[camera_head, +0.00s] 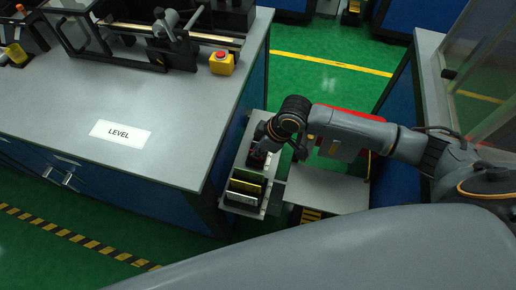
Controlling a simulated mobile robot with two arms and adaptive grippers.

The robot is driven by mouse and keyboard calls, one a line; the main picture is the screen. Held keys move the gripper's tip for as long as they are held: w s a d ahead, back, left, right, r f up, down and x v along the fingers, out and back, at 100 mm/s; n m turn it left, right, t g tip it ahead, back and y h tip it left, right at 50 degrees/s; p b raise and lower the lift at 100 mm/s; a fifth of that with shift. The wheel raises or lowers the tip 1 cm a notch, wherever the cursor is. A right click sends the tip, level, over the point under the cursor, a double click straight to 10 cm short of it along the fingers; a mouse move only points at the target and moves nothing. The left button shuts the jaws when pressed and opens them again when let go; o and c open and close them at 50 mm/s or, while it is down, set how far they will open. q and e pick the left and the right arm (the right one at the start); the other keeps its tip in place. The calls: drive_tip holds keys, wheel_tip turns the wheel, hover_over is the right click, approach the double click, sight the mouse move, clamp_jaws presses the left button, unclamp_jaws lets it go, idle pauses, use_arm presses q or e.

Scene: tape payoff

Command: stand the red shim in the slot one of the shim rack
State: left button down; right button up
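The shim rack (242,206) is a pale tray-like holder between the grey bench and a lower grey surface. Dark and yellow-edged plates (246,187) stand side by side in its nearer part. A small dark red piece, perhaps the red shim (258,158), shows at the rack's farther part, just below my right gripper (264,146). My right arm reaches in from the right, and its gripper points down over that far end. Whether the fingers touch or hold the red piece is too small to tell. The slot numbers cannot be read. My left gripper is out of view.
A grey bench (190,150) with a LEVEL label (121,132) fills the left, its edge close beside the rack. A yellow box with a red button (222,62) sits on it. A lower grey surface (330,190) lies right of the rack, under my arm.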

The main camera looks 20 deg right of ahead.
drive_tip(key=o, duration=0.5)
drive_tip(key=shift+o, duration=0.2)
wheel_tip(320, 180, up, 10)
drive_tip(key=shift+r, duration=0.1)
idle(0.5)
